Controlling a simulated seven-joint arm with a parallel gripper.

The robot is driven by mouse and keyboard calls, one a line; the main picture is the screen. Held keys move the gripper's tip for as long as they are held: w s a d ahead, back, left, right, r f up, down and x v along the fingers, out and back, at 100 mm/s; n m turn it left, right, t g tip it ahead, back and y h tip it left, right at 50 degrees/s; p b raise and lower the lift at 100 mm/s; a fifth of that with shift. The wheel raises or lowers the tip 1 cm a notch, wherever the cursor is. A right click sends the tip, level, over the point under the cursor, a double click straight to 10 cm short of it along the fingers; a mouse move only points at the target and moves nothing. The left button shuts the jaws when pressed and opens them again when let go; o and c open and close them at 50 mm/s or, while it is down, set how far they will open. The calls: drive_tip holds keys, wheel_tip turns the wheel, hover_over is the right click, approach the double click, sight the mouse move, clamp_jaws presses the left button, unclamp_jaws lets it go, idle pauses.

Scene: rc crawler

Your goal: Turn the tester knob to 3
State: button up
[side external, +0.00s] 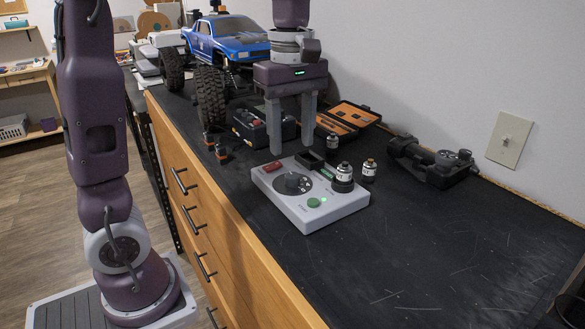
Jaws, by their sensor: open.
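The tester (330,213) is a light grey box on the black bench top. Its round dark knob (293,183) sits on the top face, left of centre; the number it points to is too small to read. The top also carries a red part (273,166), a green button (313,202) and a small lit green light. A black and silver cylinder (343,178) stands upright on its right side. My gripper (292,150) points down with its two fingers apart and empty. The fingertips appear above or just behind the knob, not around it.
Similar small cylinders stand at the tester's right (369,170) and behind it (332,143). A blue truck (228,42), a dark battery-like box (252,128), an open orange-lined case (345,118) and a black tool (435,162) lie farther back.

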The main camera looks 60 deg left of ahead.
sight(292, 175)
wheel_tip(292, 175, down, 7)
drive_tip(key=shift+w+f, duration=0.1)
clamp_jaws()
idle(0.3)
